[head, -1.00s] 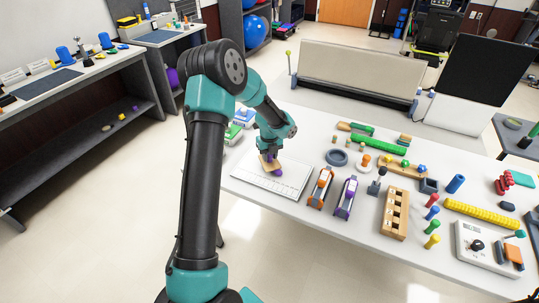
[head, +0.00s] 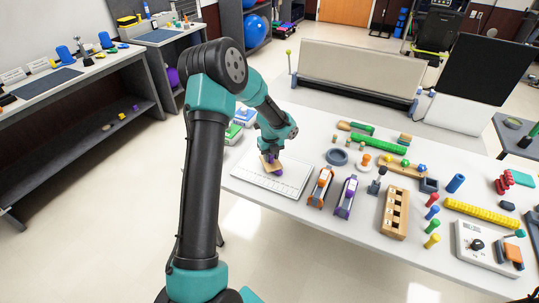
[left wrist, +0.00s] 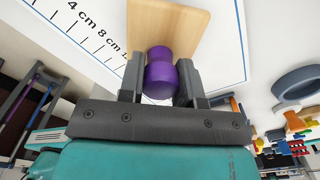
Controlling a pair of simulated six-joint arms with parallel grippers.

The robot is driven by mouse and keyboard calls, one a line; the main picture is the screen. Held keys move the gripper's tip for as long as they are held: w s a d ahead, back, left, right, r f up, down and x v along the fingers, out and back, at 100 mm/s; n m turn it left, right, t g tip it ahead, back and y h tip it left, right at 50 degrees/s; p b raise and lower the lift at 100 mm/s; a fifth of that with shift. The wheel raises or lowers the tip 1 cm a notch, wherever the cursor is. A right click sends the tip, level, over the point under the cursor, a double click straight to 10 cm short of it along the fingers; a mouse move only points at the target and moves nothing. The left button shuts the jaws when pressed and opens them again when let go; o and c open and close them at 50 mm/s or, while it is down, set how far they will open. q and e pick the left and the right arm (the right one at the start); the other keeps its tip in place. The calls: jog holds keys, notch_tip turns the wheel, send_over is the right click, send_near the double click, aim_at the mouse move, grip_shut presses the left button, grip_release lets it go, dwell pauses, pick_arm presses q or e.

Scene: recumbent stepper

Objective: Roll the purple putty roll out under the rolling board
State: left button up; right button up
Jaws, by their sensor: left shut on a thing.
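The rolling board (head: 266,167) is a small light-wood plate over the white measuring mat (head: 252,178). It also shows in the left wrist view (left wrist: 190,14), with a purple handle (left wrist: 160,72) on it. My left gripper (head: 270,153) is shut on this handle, with one finger on each side; the gripper also shows in the left wrist view (left wrist: 160,85). The purple putty roll (head: 279,171) shows only as a small patch at the board's right edge; the rest is hidden by the board. I cannot tell whether the board presses on it. My right gripper is not in view.
An orange clamp-like tool (head: 320,187) and a purple one (head: 346,196) stand right of the mat. A grey ring (head: 337,157) lies behind them. A wooden block with holes (head: 394,213) and several pegs stand further right. The mat's front is clear.

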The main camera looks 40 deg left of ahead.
aim_at(276, 165)
pick_arm(q)
jog(key=shift+s+d, duration=0.15)
jog(key=shift+d, duration=1)
jog(key=shift+d, duration=0.1)
jog(key=shift+d, duration=0.3)
jog(key=shift+w+a+f, duration=0.1)
jog(key=shift+w+a, duration=0.1)
jog(key=shift+a, duration=1.35)
jog(key=shift+a, duration=0.35)
